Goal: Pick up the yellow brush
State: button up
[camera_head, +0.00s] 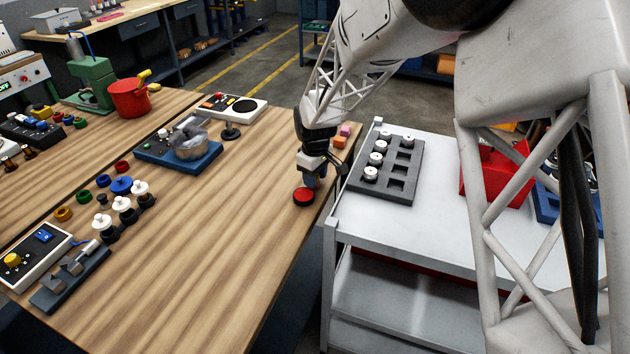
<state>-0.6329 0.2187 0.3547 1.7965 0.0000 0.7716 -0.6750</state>
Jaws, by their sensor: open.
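A yellow handle (146,77), which looks like the yellow brush, sticks out over the rim of a red pot (129,99) at the upper left; the rest of it is hidden in the pot. My gripper (311,184) points down at the right edge of the wooden table, far to the right of the pot. It is open, and I see nothing held in it. A red round piece (303,196) lies on the table just beneath and in front of the fingers.
A green machine (92,80) stands beside the pot. A blue-based fixture (180,152) and a white control box (232,106) lie between my gripper and the pot. A white cart (440,215) with a dark tray (402,185) is at right. The table's middle front is clear.

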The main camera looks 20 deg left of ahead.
jog(key=c, duration=0.7)
jog(key=shift+r, duration=0.15)
jog(key=shift+c, duration=0.3)
notch_tip(320, 180, up, 10)
jog(key=shift+f, duration=0.15)
dwell(0.3)
jog(key=o, duration=0.4)
jog(key=shift+c, duration=1.3)
